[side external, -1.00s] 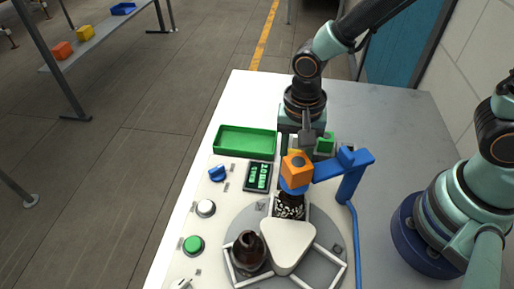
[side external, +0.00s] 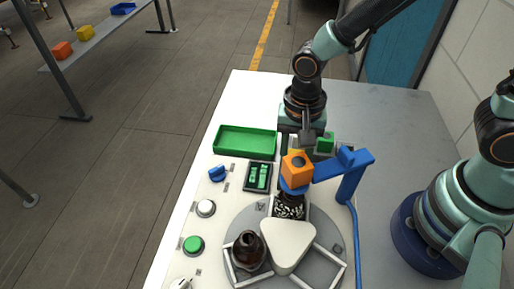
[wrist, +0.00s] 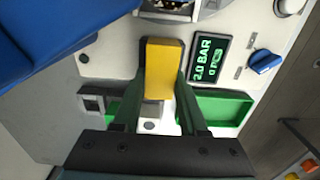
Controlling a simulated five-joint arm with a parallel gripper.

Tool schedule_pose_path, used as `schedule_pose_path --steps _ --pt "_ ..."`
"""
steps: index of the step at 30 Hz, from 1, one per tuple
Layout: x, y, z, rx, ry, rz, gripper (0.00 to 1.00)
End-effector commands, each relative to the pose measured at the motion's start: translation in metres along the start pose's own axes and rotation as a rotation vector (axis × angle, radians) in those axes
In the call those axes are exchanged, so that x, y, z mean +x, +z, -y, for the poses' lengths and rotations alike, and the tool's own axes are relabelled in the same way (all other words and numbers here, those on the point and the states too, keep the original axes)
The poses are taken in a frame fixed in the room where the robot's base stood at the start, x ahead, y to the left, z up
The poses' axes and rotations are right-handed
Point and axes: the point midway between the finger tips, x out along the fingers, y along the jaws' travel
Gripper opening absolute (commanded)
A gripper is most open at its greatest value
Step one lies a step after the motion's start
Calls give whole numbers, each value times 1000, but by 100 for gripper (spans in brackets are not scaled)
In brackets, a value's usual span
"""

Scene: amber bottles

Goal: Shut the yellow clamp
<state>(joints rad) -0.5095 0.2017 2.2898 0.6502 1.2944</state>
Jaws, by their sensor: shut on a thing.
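The yellow clamp (wrist: 164,70) shows in the wrist view as a block-like yellow part standing between my fingers. My gripper (wrist: 162,82) is shut on it, with one dark green finger along each side. In the side external view my gripper (side external: 307,138) is low over the far part of the worktop, behind the orange block on the blue arm. There the clamp is mostly hidden by that block and my gripper, so its angle is hard to tell.
A blue bracket (side external: 347,180) with an orange block (side external: 296,166) stands close in front of my gripper. A green tray (side external: 245,141) and a display (side external: 258,176) are to the left. Another arm stands at the right.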

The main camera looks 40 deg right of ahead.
Motion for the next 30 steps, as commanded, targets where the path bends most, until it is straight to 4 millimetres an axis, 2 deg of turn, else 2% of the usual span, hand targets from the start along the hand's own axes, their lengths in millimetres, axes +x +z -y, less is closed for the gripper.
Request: schedule_pose_path --steps 6,15,23,24,26,27,30 --pt "-1 2 0 -1 0 0 0" --pt "-1 33 0 -2 0 0 0" --pt "-1 36 0 -4 0 0 0" --pt "-1 36 0 -4 0 0 46" --pt "-1 35 0 -4 0 0 69" --pt "-1 35 0 -3 0 0 72" --pt "0 35 0 -2 0 0 72"
